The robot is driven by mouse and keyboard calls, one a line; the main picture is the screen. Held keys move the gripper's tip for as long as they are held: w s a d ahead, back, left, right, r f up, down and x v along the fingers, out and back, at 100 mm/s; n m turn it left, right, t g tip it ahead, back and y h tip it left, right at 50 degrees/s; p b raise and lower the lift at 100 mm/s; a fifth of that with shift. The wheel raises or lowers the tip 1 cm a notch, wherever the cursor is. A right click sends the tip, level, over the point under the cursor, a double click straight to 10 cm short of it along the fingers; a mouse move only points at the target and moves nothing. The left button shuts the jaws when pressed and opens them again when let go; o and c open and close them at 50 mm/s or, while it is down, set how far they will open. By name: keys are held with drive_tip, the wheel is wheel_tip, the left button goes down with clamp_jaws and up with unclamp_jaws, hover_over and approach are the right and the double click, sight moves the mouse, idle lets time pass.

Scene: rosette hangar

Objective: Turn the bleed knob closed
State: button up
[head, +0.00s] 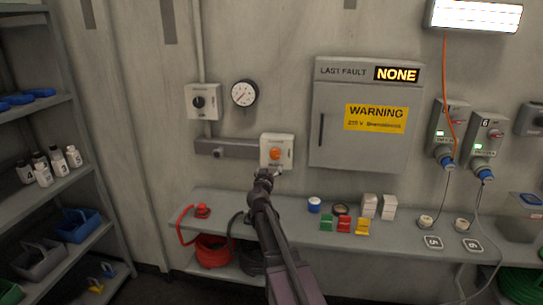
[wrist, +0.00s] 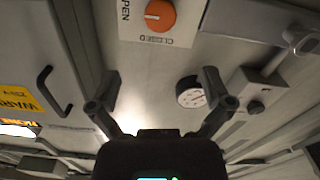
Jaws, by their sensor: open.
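The orange bleed knob (head: 275,154) sits on a pale square plate (head: 290,140) on the back wall. My gripper (head: 265,176) is just below and in front of the plate in the head view. In the wrist view my gripper (wrist: 161,76) has its two fingers spread wide with nothing between them. The knob lies beyond the fingertips, apart from them.
A black knob box (head: 203,101) and a round gauge (head: 243,93) are up and left. A grey cabinet (head: 360,150) with a warning label stands right of the plate. Below is a shelf (head: 290,228) with small items. A rack (head: 60,130) stands at left.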

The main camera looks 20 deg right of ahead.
sight(274, 155)
drive_tip(key=shift+w, duration=0.15)
drive_tip(key=x, duration=1.3)
drive_tip(key=shift+w+d, duration=0.2)
drive_tip(key=shift+d, duration=0.05)
drive_tip(key=c, duration=1.1)
drive_tip(key=shift+a, duration=0.1)
